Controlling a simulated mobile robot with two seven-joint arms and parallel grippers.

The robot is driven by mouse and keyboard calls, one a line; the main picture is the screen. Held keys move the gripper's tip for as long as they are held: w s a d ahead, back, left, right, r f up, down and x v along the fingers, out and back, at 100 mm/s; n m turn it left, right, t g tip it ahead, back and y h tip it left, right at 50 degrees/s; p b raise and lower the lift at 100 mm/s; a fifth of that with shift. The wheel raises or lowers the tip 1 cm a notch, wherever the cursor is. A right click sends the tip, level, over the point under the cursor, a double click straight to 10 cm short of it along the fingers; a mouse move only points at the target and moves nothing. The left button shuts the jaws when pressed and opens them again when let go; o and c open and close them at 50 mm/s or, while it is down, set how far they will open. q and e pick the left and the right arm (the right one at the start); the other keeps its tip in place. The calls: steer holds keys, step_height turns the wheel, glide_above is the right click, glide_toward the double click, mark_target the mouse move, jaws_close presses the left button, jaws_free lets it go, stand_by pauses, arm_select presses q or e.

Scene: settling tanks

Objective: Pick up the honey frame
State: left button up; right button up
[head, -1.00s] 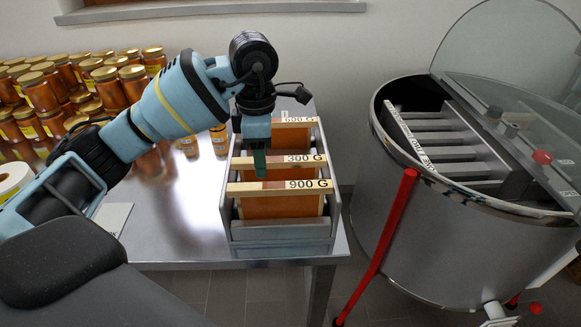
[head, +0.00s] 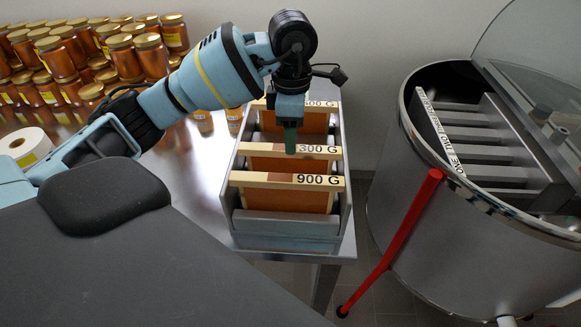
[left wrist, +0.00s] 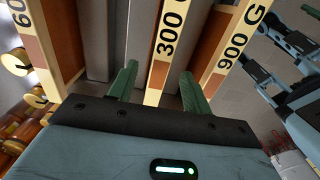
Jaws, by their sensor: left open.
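Several honey frames with wooden top bars hang in a grey box on the metal table. The 900 G frame (head: 287,181) is nearest in the head view, the 300 G frame (head: 262,147) is in the middle, and the 600 G frame (head: 327,104) is at the back, its label partly hidden by my arm. My left gripper (head: 290,146) is over the middle of the 300 G bar. In the left wrist view its green fingers (left wrist: 158,88) are open, one on each side of the 300 G bar (left wrist: 165,50), with nothing clamped. My right gripper is not in view.
The grey box (head: 290,228) stands at the table's right edge. A steel drum (head: 430,220) with a slotted rack, clear lid and red leg stands to the right. Several honey jars (head: 62,58) crowd the back left. A white roll (head: 25,148) lies at the left.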

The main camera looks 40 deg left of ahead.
mark_target(307, 159)
arm_select(q)
steer(key=shift+s+a+f, duration=0.1)
steer(key=shift+s+f, duration=0.05)
steer(key=shift+f, duration=0.3)
step_height(307, 159, down, 4)
steer(key=shift+f, duration=0.1)
jaws_close()
